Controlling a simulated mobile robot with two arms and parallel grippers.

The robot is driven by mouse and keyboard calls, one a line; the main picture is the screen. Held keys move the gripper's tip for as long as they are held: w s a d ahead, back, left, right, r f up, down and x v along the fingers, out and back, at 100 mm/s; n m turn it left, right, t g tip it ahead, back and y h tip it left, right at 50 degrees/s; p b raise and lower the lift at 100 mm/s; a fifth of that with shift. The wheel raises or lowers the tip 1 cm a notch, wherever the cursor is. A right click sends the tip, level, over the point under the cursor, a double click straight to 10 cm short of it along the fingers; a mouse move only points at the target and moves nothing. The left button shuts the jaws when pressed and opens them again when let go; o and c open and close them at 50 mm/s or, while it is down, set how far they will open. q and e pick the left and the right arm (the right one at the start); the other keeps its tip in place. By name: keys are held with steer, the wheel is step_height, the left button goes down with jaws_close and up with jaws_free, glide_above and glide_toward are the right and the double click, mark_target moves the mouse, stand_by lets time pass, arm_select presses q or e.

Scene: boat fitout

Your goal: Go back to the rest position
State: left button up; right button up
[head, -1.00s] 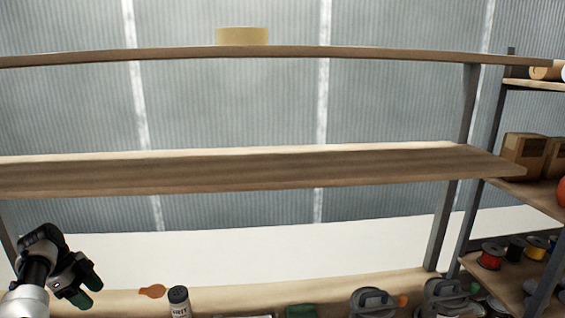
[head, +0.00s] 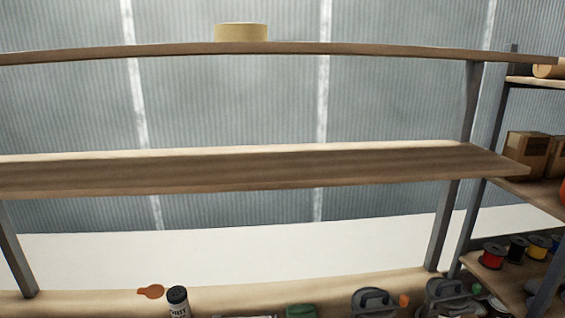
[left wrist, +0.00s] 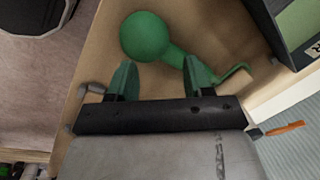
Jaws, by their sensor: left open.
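My left gripper (left wrist: 162,82) shows in the left wrist view, with its two green fingertips apart and nothing between them. Beyond the fingertips a green rounded object (left wrist: 144,37) with a narrower end lies on a wooden surface (left wrist: 100,50); I cannot tell whether the gripper touches it. Neither gripper is in the head view. My right gripper is in no view.
The head view shows a wooden shelf unit with an empty middle board (head: 240,172) and a tan roll (head: 241,32) on top. On the lowest board are an orange flat piece (head: 150,291), a dark-capped canister (head: 178,301) and grey cases (head: 372,301). Spools (head: 493,255) stand at right.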

arm_select(q)
steer(key=s+d+r+n+t+h, duration=0.1)
steer(key=s+d+r+n, duration=0.2)
steer(key=s+d, duration=0.55)
steer(key=s+d+r+n+t+h, duration=0.1)
steer(key=s+d+r+n, duration=0.3)
steer(key=s, duration=0.7)
step_height(320, 180, down, 28)
steer(key=m+g+b, duration=0.1)
steer(key=b, duration=0.1)
steer(key=s+a+f+g+b, duration=0.1)
steer(key=s+a+f, duration=0.1)
steer(key=s+f, duration=1.4)
steer(key=shift+s+f+b, duration=0.3)
steer(key=shift+f+b, duration=0.05)
steer(key=shift+f, duration=0.55)
